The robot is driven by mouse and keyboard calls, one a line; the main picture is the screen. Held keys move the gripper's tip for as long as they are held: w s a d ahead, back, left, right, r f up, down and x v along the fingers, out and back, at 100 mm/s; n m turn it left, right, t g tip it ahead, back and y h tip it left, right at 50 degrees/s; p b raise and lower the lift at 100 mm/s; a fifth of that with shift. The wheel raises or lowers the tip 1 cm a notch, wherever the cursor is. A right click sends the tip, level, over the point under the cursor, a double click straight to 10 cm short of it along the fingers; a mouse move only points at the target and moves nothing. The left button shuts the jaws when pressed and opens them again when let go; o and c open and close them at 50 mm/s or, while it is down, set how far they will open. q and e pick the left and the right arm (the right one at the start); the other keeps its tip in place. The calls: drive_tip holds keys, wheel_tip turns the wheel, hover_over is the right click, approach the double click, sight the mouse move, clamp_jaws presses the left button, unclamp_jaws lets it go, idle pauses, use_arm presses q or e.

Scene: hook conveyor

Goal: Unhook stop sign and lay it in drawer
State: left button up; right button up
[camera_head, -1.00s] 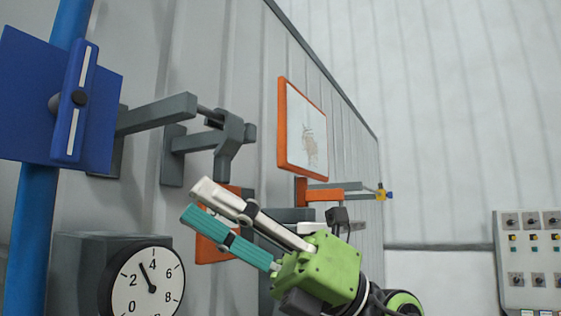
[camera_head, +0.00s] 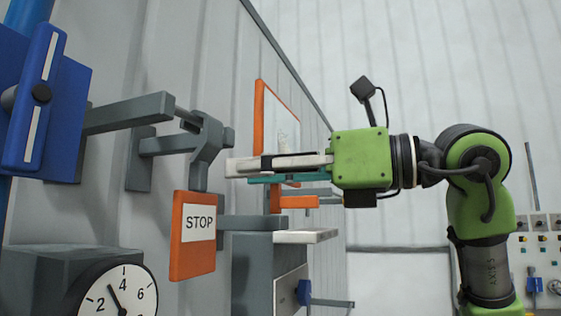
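The stop sign (camera_head: 193,235) is an orange plate with a white STOP label. It hangs upright below the grey hook (camera_head: 207,140) on a wall bracket; how it joins the hook is not clear. My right gripper (camera_head: 238,174) points left, just right of the hook and above the sign's right edge. Its white and teal fingers are seen almost edge-on, with offset tips, and look apart. Nothing shows between them, and it looks clear of the sign. My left gripper is out of view. No open drawer can be made out; a grey cabinet (camera_head: 256,262) stands behind the sign.
A blue panel with a lever (camera_head: 37,95) and a dial box (camera_head: 118,295) are at the left. A pale slab (camera_head: 305,236) juts out beside the cabinet. An orange-framed panel (camera_head: 260,110) hangs on the wall behind my gripper. A control panel (camera_head: 540,235) is at the far right.

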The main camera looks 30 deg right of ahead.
sight(205, 173)
drive_tip(key=p+x, duration=0.3)
drive_tip(key=x, duration=0.5)
drive_tip(key=shift+w+a+r, duration=0.1)
drive_tip(key=shift+w+a, duration=0.15)
drive_tip(key=shift+a, duration=0.05)
drive_tip(key=shift+w+a, duration=0.3)
drive_tip(key=shift+w, duration=0.05)
clamp_jaws()
